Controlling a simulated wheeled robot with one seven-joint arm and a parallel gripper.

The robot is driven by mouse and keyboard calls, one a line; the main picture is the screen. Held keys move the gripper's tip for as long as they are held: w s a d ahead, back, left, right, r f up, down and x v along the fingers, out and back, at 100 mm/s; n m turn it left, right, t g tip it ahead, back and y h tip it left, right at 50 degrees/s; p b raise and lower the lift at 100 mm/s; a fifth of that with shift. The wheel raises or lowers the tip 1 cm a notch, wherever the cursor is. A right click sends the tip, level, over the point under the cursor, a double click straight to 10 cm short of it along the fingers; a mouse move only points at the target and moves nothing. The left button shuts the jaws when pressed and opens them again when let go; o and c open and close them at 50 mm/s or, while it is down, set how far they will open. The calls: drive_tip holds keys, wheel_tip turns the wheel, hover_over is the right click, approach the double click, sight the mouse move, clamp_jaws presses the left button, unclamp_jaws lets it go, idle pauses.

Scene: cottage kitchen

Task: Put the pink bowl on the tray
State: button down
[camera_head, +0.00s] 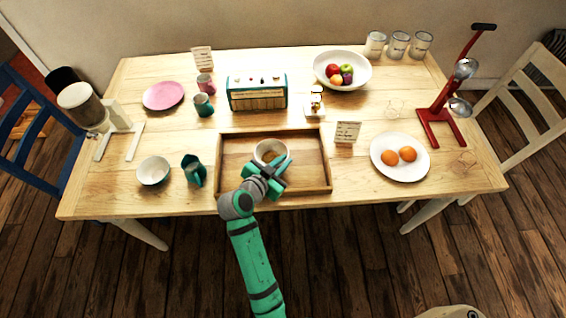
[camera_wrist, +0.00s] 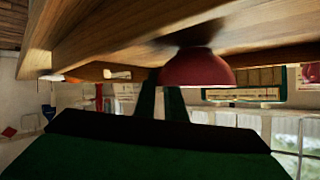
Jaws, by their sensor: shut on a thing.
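The bowl (camera_head: 268,148) is inside the wooden tray (camera_head: 236,155), near its middle; its inside looks pale in the head view. In the wrist view, which is upside down, the bowl's outside (camera_wrist: 197,70) is dark pink. Its base is at or just above the wooden surface; I cannot tell if it touches. My gripper (camera_head: 274,170) is shut on the near side of the bowl's rim. In the wrist view my gripper's fingers (camera_wrist: 162,103) reach the bowl's edge. The bowl looks upright.
A teal radio (camera_head: 257,91) stands behind the tray. The tray's left part is bare.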

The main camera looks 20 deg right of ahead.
drive_tip(key=shift+f, duration=0.3)
drive_tip(key=shift+f, duration=0.15)
drive_tip(key=c, duration=1.8)
unclamp_jaws()
drive_tip(key=shift+o, duration=0.2)
drive_tip(key=shift+s+a+r, duration=0.1)
drive_tip(key=shift+a+r, duration=0.05)
drive_tip(key=shift+r, duration=0.05)
drive_tip(key=v, duration=1.1)
drive_tip(key=shift+s+a+r, duration=0.15)
drive_tip(key=shift+a, duration=0.05)
drive_tip(key=shift+s, duration=0.15)
